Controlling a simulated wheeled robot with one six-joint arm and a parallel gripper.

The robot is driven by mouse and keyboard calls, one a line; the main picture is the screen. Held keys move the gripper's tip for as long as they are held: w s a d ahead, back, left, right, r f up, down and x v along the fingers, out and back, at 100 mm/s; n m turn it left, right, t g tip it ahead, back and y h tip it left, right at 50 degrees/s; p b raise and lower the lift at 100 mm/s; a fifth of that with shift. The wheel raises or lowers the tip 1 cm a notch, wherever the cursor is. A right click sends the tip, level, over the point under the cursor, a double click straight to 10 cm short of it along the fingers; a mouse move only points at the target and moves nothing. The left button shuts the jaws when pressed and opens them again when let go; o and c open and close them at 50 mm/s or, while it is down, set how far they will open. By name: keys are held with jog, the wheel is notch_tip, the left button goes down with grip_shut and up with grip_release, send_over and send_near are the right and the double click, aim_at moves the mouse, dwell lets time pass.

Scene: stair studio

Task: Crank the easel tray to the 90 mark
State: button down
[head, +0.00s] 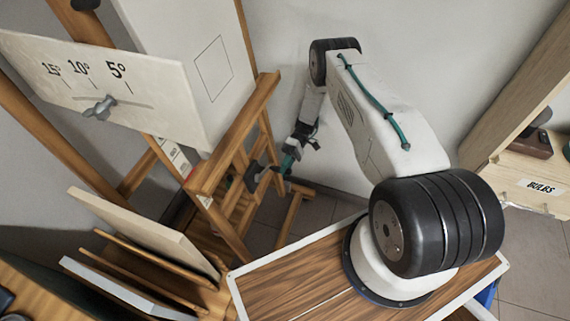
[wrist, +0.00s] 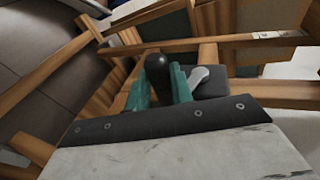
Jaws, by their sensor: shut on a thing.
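The wooden easel (head: 262,118) stands left of my arm in the head view. A wooden ledge (head: 232,140), which looks like its tray, runs across its front below the canvas. A pale strip with small marks (head: 172,153) sits on the mast; its reading is too small to tell. My gripper (head: 279,168) is low beside the easel, at the dark crank (head: 253,176). In the wrist view, the teal fingers of my gripper (wrist: 160,85) are shut around a black crank knob (wrist: 157,66). The fingers partly hide the crank.
An angle board marked 15, 10 and 5 (head: 150,85) with a grey wing nut (head: 100,108) hangs at upper left. Panels in a wooden rack (head: 150,235) stand at lower left. A shelf with a drawer labelled BULBS (head: 525,180) is at right. A pale wall lies behind.

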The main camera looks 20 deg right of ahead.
jog(key=shift+s+a+f+g+y, duration=0.1)
jog(key=shift+s+f+g+y, duration=0.2)
jog(key=shift+f+y, duration=0.3)
jog(key=c, duration=1.2)
grip_release()
jog(key=shift+w+r, duration=0.1)
jog(key=shift+r, duration=0.5)
jog(key=r, duration=0.2)
jog(key=shift+s+r, duration=0.25)
jog(key=shift+r, duration=0.1)
jog(key=s+r, duration=0.1)
jog(key=s, duration=1.4)
jog(key=shift+s+a, duration=0.3)
jog(key=shift+a, duration=0.1)
